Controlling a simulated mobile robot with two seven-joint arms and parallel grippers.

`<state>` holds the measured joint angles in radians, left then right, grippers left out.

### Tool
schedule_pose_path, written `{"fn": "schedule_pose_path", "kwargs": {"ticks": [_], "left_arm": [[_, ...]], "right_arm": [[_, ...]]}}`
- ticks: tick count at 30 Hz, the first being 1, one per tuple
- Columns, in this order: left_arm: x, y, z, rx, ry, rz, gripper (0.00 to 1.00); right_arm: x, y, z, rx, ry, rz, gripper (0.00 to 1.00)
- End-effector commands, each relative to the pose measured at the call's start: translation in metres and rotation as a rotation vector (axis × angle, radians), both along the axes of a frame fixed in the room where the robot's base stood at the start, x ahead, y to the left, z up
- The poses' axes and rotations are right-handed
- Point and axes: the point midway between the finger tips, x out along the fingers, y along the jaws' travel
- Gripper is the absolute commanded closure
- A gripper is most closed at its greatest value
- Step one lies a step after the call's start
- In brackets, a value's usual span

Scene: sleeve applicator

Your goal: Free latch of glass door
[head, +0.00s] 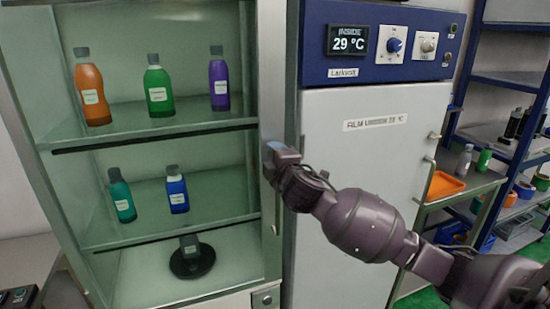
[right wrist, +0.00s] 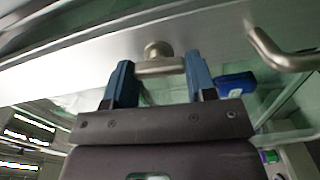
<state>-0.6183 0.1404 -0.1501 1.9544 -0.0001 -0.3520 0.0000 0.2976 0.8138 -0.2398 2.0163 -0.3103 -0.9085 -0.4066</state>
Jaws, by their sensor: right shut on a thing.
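The glass door (head: 270,70) has a pale metal frame and stands in front of the lit cabinet shelves. My right gripper (head: 268,150) is at the right-hand upright of this frame, and hides the part it holds in the head view. In the right wrist view, my right gripper (right wrist: 160,68) has its two blue fingers at either end of a short metal latch (right wrist: 158,52) with a round pivot, and is shut on it. A bent metal handle (right wrist: 274,52) is on the same frame, to the right of and apart from the fingers. My left gripper is not in view.
Several bottles, including an orange one (head: 91,88) and a green one (head: 158,87), stand on the cabinet shelves. A black round stand (head: 192,262) is at the bottom. A white-fronted unit (head: 350,215) with a blue panel (head: 440,30) stands to the right.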

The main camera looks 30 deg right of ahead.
Motion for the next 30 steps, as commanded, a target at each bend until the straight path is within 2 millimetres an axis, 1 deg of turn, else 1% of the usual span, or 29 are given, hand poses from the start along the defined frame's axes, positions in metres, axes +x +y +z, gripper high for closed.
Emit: {"fn": "schedule_pose_path", "kwargs": {"ticks": [9,23,24,28,30], "left_arm": [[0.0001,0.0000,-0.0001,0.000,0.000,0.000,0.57],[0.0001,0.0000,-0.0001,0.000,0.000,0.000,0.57],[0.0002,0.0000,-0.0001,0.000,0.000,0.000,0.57],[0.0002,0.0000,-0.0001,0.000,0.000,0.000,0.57],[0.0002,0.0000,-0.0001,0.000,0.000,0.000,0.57]], "right_arm": [[0.0000,0.0000,-0.0005,-0.087,0.021,0.000,0.73],[0.0000,0.0000,-0.0006,-0.098,0.024,0.000,0.73],[0.0000,0.0000,-0.0006,-0.098,0.024,0.000,0.44],[0.0000,0.0000,-0.0006,-0.097,0.023,0.000,0.24],[0.0000,0.0000,-0.0006,-0.096,0.023,0.000,0.23]]}}
